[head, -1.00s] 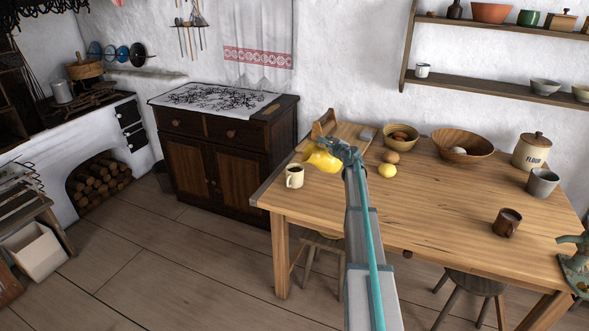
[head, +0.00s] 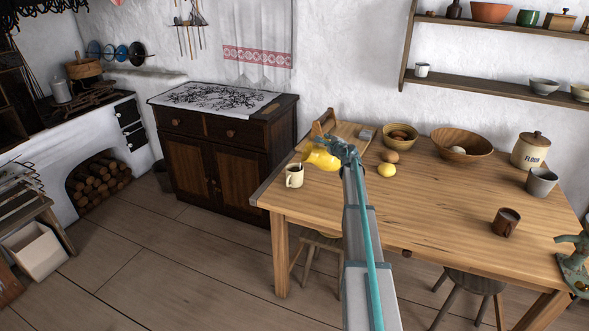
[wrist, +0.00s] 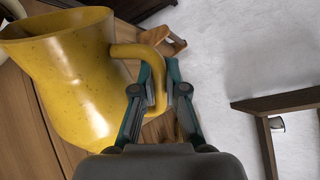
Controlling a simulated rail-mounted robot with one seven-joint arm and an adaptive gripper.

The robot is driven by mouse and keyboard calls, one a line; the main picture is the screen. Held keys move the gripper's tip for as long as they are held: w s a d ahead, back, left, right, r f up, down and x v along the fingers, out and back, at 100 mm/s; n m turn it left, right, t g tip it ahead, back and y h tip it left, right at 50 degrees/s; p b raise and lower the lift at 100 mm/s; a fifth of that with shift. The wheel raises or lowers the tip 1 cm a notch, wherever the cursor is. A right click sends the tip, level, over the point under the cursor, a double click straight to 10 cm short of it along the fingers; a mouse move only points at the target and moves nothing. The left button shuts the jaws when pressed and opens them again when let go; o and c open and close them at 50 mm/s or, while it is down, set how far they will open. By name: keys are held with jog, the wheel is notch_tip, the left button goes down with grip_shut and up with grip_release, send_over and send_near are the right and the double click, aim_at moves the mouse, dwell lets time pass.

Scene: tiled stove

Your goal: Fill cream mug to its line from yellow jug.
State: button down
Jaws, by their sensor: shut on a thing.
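The yellow jug (head: 322,158) is held just right of the cream mug and above the table, tilted with its spout toward the mug. The cream mug (head: 294,180) stands upright at the table's left corner; its opening looks dark and I cannot make out its line or level. My gripper (head: 345,152) is shut on the jug's handle, which shows between the fingers in the wrist view (wrist: 157,92). The jug's body (wrist: 85,85) fills the left of that view, and a small pale curved part of what may be the mug (wrist: 12,8) shows at its corner.
A cutting board (head: 350,138) lies behind the jug. A brown mug (head: 506,222) stands farther right. The table's middle is clear.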

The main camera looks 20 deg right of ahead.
jog(key=shift+w+a+r+n+p, duration=0.15)
jog(key=shift+a+r+n+p, duration=0.5)
jog(key=shift+r+p, duration=0.15)
dwell(3.5)
jog(key=shift+w+a+r, duration=0.1)
jog(key=shift+a+r, duration=0.1)
jog(key=shift+a, duration=0.3)
dwell(1.1)
